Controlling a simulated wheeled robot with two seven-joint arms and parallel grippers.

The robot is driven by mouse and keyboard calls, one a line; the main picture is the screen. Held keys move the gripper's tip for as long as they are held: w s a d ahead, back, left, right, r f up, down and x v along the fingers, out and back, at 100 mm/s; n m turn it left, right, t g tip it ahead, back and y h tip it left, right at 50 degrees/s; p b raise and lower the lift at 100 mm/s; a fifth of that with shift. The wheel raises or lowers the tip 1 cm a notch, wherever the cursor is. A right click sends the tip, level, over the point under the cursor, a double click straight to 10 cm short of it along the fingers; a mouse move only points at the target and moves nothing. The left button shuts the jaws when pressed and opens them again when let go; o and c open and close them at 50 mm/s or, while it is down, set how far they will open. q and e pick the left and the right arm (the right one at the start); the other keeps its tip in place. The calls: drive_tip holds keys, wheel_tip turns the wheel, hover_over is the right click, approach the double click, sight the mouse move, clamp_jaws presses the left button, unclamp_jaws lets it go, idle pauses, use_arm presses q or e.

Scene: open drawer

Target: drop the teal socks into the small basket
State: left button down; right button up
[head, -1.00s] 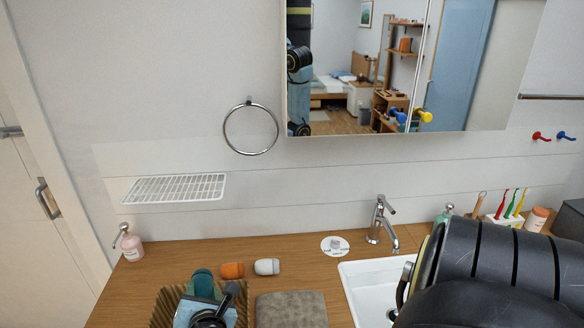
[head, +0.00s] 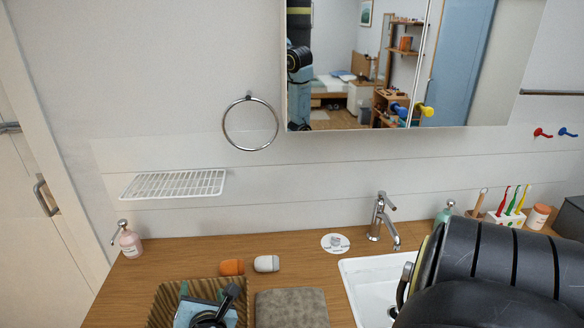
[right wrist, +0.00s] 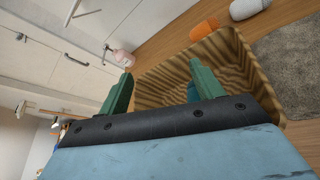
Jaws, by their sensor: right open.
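The small basket (head: 163,304) is a ribbed tan container on the counter at the lower left of the head view; it also shows in the right wrist view (right wrist: 233,60). My right gripper (head: 203,291) is over the basket, its green fingers spread apart in the right wrist view (right wrist: 160,86). A small patch of teal, apparently the teal socks (right wrist: 192,93), shows low in the basket beside one finger. The gripper body hides most of them, and I cannot make them out in the head view. My left gripper is not in view.
An orange bottle (head: 231,267) and a white bottle (head: 267,263) lie behind the basket. A grey folded towel (head: 291,308) is to its right, then the sink (head: 365,280). A pink soap dispenser (head: 130,242) stands at the left. A wire shelf (head: 174,184) juts from the wall.

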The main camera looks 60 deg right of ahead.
drive_tip(key=b+v, duration=0.1)
drive_tip(key=v, duration=1.2)
drive_tip(key=shift+b, duration=0.35)
drive_tip(key=shift+a, duration=0.1)
